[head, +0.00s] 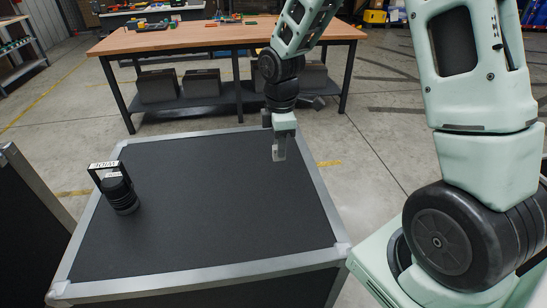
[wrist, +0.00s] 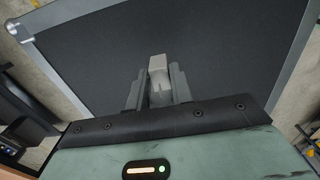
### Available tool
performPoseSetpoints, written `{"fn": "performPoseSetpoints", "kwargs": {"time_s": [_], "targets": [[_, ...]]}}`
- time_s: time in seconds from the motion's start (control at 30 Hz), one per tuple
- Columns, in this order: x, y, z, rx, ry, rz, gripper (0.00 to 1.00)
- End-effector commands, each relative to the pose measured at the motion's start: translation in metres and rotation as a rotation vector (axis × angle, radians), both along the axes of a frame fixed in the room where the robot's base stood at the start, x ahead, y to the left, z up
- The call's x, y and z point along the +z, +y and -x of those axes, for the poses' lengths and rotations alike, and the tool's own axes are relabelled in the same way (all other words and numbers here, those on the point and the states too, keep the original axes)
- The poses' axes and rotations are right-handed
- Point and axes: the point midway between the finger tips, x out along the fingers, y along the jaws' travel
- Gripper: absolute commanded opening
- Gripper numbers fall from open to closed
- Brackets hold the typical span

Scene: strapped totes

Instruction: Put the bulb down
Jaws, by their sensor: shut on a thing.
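My gripper (head: 279,152) hangs over the right part of the black case top (head: 200,240), its fingers pointing down. In the wrist view my gripper (wrist: 157,90) is shut on a small pale grey thing, which I take to be the bulb (wrist: 158,68). The bulb sticks out a little past the two dark fingers, and its lower part is hidden between them. In the head view the fingers cover most of it. I cannot tell how far it is above the case top, or whether they touch.
A black ribbed object with a white label (head: 119,193) stands at the left of the case top. Metal edging (head: 200,278) frames the top. The middle of it is clear. A wooden workbench (head: 205,37) stands behind, and another dark case (head: 25,225) is at left.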

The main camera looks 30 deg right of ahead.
Motion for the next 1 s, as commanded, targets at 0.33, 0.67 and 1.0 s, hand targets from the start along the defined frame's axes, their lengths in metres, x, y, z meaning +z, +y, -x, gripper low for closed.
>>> {"fn": "performPoseSetpoints", "kwargs": {"time_s": [0.33, 0.67, 1.0], "targets": [[-0.042, 0.0, 0.001, 0.001, 0.004, 0.0, 0.0], [-0.052, 0.0, 0.0, 0.0, -0.001, 0.0, 0.0], [-0.056, 0.0, 0.0, 0.001, -0.001, 0.0, 0.44]]}}
